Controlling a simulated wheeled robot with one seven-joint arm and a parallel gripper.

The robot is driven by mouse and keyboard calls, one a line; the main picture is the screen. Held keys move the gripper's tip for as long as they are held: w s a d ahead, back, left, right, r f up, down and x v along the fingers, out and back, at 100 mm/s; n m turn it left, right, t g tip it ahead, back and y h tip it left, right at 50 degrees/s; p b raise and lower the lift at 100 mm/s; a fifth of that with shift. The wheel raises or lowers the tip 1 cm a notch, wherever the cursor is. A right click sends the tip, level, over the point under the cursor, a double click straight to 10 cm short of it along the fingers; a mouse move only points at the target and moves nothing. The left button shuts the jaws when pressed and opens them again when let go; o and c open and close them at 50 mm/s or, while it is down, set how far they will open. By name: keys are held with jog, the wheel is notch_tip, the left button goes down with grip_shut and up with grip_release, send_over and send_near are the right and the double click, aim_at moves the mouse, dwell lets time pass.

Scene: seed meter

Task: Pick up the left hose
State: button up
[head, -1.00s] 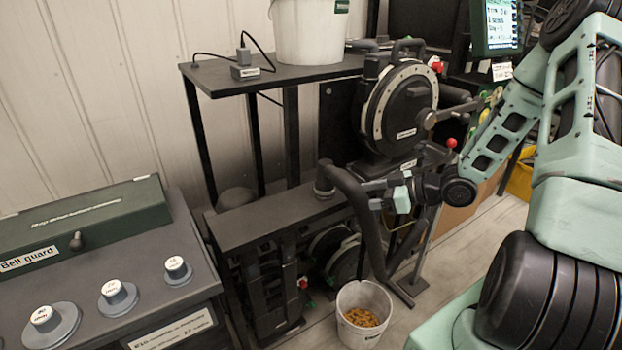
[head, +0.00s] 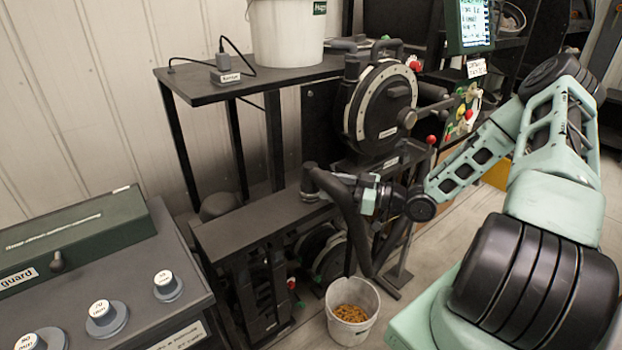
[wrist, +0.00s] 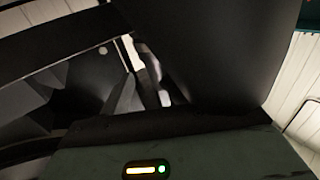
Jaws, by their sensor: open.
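A thick black hose (head: 352,225) rises from a bent fitting at the right end of the lower black housing and hangs down toward the floor, left of my arm. My gripper (head: 346,186) is open at the upper part of this hose, just below its bend. The fingers are dark against the dark hose, so I cannot tell whether they are around it or only beside it. In the wrist view a large, dark, blurred surface (wrist: 215,50), probably the hose, fills the upper right very close to the camera. No grip on it shows.
A white bucket of yellow-brown grain (head: 351,312) stands on the floor below the hose. A round seed meter (head: 380,100) with a red-knobbed lever is behind. A black shelf (head: 255,82) bears a white tub (head: 285,35). A console with knobs (head: 105,310) fills the lower left.

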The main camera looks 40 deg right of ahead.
aim_at(311, 181)
jog(key=p+x, duration=0.1)
jog(key=x, duration=0.4)
jog(key=shift+w+r+p, duration=0.15)
jog(key=shift+w+p, duration=0.2)
jog(key=shift+p, duration=0.05)
jog(key=shift+w+a, duration=0.3)
jog(key=shift+w, duration=0.1)
jog(key=c, duration=0.9)
